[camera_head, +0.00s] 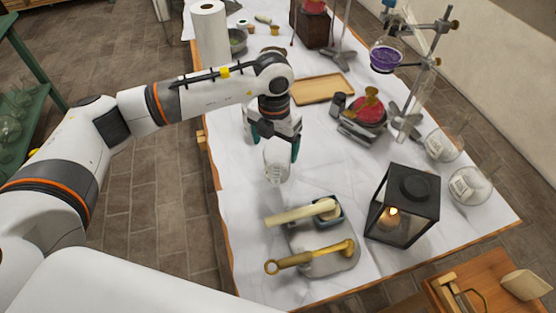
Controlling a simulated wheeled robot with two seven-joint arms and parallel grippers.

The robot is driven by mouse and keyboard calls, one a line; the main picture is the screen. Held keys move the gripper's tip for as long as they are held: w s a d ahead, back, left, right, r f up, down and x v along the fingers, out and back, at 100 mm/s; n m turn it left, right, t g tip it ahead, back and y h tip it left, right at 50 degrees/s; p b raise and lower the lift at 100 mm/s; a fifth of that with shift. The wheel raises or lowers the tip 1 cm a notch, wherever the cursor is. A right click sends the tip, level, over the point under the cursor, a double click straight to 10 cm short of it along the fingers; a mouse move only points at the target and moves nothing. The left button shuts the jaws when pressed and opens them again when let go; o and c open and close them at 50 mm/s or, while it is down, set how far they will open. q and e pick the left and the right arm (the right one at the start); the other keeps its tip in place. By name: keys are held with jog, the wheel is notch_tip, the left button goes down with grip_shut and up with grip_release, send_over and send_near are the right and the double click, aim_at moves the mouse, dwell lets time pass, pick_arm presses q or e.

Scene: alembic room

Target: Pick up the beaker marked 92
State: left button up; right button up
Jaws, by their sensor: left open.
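A clear glass beaker (276,171) stands upright on the white-covered table, directly below my left gripper. Any number on it is too small to read. My left gripper (273,149) points down over the beaker with its jaws open. Its fingers are at about the beaker's rim in the picture; I cannot tell whether they touch it. Two other glass vessels with pale labels, one (442,146) behind the other (469,186), stand at the right edge; their labels are unreadable. My right gripper is not in view.
A black lantern (403,205) stands right of the beaker. A stone slab (327,262) with tools lies in front. A wooden tray (323,88), a scale (362,125) and a paper roll (210,34) are farther back. Bare cloth surrounds the beaker.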

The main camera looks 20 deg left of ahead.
aim_at(277, 160)
pick_arm(q)
jog(key=shift+f, duration=0.6)
jog(key=shift+w+f, duration=0.1)
jog(key=shift+f, duration=0.2)
jog(key=shift+w+f, duration=0.1)
jog(key=shift+f, duration=0.25)
jog(key=f, duration=0.2)
jog(key=f+p, duration=0.1)
jog(key=f, duration=0.1)
jog(key=shift+w+d+f, duration=0.15)
jog(key=shift+w+f, duration=0.05)
jog(key=shift+f, duration=0.2)
jog(key=c, duration=1.1)
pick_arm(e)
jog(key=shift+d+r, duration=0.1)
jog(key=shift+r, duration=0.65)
